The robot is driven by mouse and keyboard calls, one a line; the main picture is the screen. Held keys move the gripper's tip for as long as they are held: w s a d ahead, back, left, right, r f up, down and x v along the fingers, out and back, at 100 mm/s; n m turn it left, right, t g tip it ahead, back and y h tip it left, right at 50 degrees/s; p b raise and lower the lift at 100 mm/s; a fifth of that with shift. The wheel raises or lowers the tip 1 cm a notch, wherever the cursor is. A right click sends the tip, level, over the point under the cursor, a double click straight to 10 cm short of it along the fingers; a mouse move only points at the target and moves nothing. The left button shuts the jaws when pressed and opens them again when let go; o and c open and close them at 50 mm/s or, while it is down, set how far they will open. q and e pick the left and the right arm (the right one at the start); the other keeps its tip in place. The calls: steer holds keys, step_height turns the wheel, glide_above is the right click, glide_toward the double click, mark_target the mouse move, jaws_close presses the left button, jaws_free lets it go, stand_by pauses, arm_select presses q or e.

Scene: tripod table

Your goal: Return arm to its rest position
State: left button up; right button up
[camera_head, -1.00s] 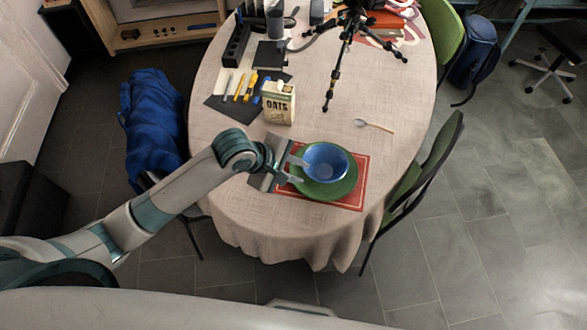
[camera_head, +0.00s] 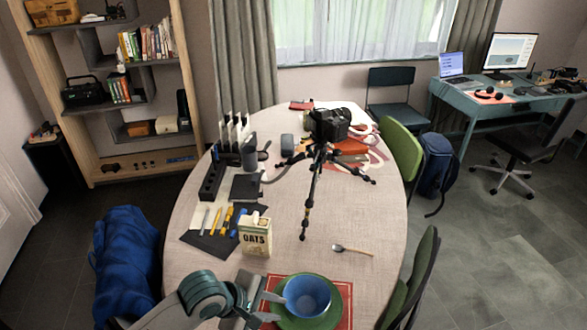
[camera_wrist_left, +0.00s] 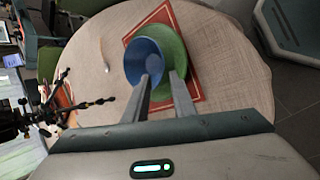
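My left gripper (camera_head: 277,307) is at the left side of the blue bowl (camera_head: 308,296) in the head view, with its two fingers apart. The bowl sits upright on a green plate (camera_head: 297,323), which lies on a red placemat (camera_head: 346,294). I cannot tell whether a finger touches the bowl. My right gripper is not in view.
An oats box (camera_head: 255,237) stands just behind my left gripper. Beyond it are pens on a dark mat (camera_head: 207,243) and a camera tripod (camera_head: 316,180). A spoon (camera_head: 353,250) lies right of centre. Green chairs (camera_head: 401,150) stand at the table's right edge. Bare tablecloth lies around the spoon.

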arm_select(q)
steer(key=s+a+f+m+y, duration=0.25)
steer(key=s+a+m, duration=0.25)
steer(key=s, duration=0.3)
steer(key=s+a+f+m+g+y, duration=0.1)
steer(key=s+a+f+m, duration=0.2)
steer(key=s+a+m, duration=0.35)
steer(key=s+a+f+m+y, duration=0.2)
steer(key=s+a+m, duration=0.15)
steer(key=s, duration=0.65)
step_height(320, 180, down, 29)
steer(key=g+b, duration=0.1)
steer(key=b, duration=0.1)
steer(key=s+a+f+g+b, duration=0.1)
steer(key=s+a+f+b, duration=0.1)
steer(key=s+f, duration=1.7)
step_height(320, 180, down, 2)
steer(key=shift+a+m+g, duration=0.3)
steer(key=shift+a, duration=0.1)
